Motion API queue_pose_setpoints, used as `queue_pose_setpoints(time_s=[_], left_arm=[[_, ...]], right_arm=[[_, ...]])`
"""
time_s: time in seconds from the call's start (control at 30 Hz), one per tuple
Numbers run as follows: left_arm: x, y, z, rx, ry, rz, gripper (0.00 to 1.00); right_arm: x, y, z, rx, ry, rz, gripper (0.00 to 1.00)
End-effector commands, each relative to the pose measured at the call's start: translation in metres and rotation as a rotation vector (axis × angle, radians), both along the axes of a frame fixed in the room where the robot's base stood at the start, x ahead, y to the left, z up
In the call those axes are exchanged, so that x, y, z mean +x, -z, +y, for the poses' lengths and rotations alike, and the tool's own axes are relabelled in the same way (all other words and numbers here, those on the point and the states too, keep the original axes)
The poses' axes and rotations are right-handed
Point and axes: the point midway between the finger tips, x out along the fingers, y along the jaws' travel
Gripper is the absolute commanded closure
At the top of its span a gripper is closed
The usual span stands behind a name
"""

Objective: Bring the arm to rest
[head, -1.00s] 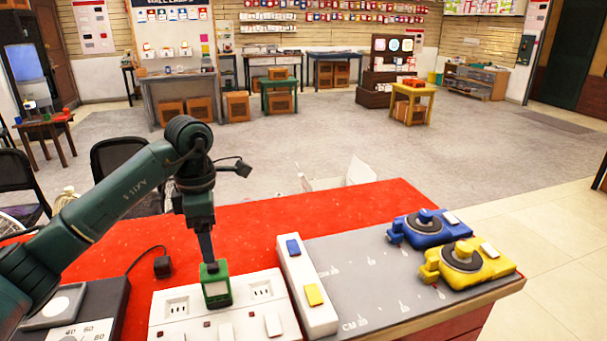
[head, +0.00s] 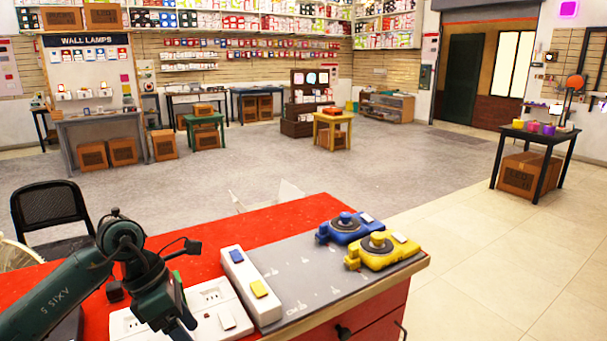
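My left arm comes in from the left over the red table (head: 300,212). Its end (head: 172,310) points down and to the right at the bottom edge, in front of the white socket panel (head: 222,298). The fingers of my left gripper are not clear there, so I cannot tell whether they are open or shut. A small piece of something green (head: 177,275) shows behind the arm, at the panel's back edge; most of it is hidden. My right gripper is not in view.
A white strip with blue and yellow switches (head: 250,272) lies beside a grey mat (head: 300,279). A blue device (head: 350,228) and a yellow device (head: 381,250) stand on the mat's right end. A black chair (head: 50,208) stands behind the table.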

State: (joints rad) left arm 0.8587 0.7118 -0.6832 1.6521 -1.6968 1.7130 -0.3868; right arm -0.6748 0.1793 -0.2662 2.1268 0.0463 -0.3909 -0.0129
Motion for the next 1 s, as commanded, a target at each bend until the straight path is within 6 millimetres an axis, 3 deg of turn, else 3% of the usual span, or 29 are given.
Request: queue_pose_setpoints(time_s=[0.1,0.2,0.33,0.43,0.53,0.67,0.77,0.8,0.9,1.0], left_arm=[[-0.030,0.010,-0.072,-0.331,-0.027,0.098,0.27],[-0.055,-0.003,-0.130,-0.688,-0.143,0.238,0.27],[-0.067,-0.035,-0.166,-1.128,-0.422,0.486,0.27],[-0.059,-0.046,-0.162,-1.409,-0.725,0.713,0.27],[-0.049,-0.031,-0.138,-1.621,-1.095,0.958,0.27],[-0.055,0.030,-0.094,-1.765,-1.662,1.293,0.27],[-0.084,0.089,-0.069,-1.753,-2.097,1.520,0.27],[-0.099,0.108,-0.063,1.612,2.095,-1.492,0.27],[-0.134,0.145,-0.054,1.325,2.046,-1.405,0.27],[-0.159,0.165,-0.052,1.156,2.007,-1.350,0.27]], right_arm=[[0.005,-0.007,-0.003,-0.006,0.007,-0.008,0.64],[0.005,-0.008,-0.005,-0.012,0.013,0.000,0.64],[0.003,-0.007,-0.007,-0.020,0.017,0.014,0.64],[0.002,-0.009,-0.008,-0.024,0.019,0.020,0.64],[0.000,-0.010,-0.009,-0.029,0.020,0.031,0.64],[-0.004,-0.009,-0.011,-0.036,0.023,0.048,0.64],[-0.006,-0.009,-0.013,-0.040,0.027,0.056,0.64],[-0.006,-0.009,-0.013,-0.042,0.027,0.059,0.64],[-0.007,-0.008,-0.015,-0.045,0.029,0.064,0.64],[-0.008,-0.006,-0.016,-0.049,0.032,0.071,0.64]])
